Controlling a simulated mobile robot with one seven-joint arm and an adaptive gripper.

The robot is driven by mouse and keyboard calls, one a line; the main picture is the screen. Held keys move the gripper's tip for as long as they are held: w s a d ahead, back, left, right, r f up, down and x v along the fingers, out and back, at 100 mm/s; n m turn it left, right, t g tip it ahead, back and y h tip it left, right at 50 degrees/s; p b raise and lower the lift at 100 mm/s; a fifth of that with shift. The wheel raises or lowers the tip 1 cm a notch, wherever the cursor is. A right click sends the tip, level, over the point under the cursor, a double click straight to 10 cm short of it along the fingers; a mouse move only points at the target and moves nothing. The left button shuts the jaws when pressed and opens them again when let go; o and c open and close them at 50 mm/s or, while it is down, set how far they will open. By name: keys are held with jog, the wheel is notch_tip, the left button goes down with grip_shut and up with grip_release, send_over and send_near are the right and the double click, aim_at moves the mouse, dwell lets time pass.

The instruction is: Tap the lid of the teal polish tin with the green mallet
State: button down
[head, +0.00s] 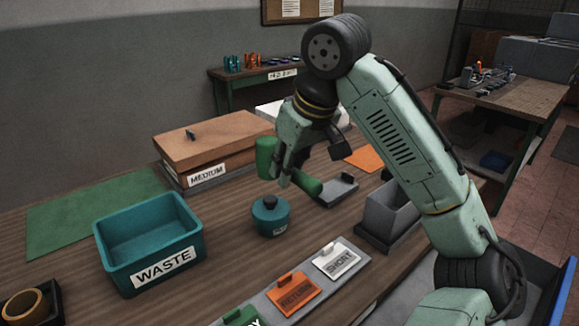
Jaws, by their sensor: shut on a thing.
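My gripper (286,178) is shut on the handle of the green mallet (266,158). The mallet's thick green head shows left of the fingers, upright and standing end-down, and the green handle end sticks out to the right. The fingers hide the middle of the handle. The teal polish tin (271,219) stands upright on the wooden bench, with a dark knob (270,202) on its lid. In the picture the mallet head is just above the knob, with a gap between; I cannot tell how far apart in depth they are.
A teal WASTE bin (150,265) stands left of the tin. Coloured label cards (292,290) lie in front. Bare bench (225,225) surrounds the tin.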

dwell(0.4)
notch_tip(320, 180, down, 6)
jog(key=b, duration=0.3)
notch_tip(320, 180, up, 5)
jog(key=p, duration=0.4)
jog(key=shift+r, duration=0.1)
jog(key=shift+r, duration=2.4)
